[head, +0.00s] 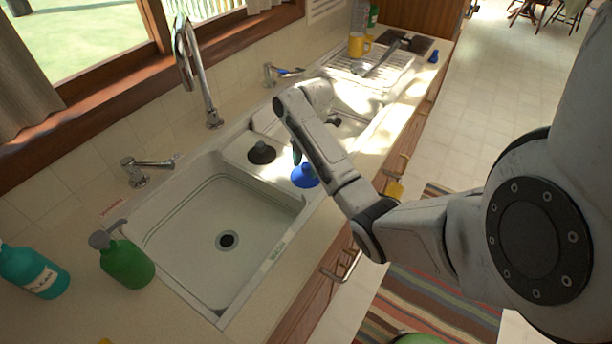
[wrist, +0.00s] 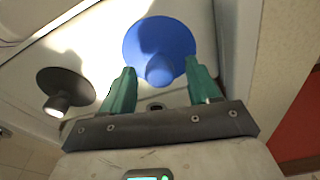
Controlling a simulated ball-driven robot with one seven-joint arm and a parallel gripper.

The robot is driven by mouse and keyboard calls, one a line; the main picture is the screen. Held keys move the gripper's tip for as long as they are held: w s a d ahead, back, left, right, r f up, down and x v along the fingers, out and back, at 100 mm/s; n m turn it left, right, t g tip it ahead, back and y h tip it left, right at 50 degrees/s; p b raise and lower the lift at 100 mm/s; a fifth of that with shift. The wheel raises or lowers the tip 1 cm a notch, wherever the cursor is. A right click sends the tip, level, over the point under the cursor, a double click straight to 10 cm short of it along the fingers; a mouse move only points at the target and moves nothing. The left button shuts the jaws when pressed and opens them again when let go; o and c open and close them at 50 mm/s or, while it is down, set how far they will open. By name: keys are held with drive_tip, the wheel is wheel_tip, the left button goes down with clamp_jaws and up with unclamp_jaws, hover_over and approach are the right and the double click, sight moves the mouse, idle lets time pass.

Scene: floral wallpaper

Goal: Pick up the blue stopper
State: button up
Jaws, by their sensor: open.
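The blue stopper (head: 305,176) sits on the white ledge between the sink basins, partly behind my arm in the head view. In the wrist view the blue stopper (wrist: 160,50) is a round disc with a raised knob toward my gripper. My gripper (wrist: 161,84) is open, with its two green fingers on either side of the knob and nothing held. I cannot tell whether the fingers touch the stopper. In the head view my gripper is mostly hidden by my arm; a bit of dark green finger shows beside the stopper.
A black stopper (head: 262,153) lies to the left of the blue one, also in the wrist view (wrist: 65,92). The sink basin (head: 188,245) is empty. A tall faucet (head: 190,70), a green soap bottle (head: 127,262) and a yellow mug (head: 357,45) stand around the sink.

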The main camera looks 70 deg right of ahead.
drive_tip(key=shift+f, duration=0.65)
clamp_jaws()
drive_tip(key=shift+r, duration=0.15)
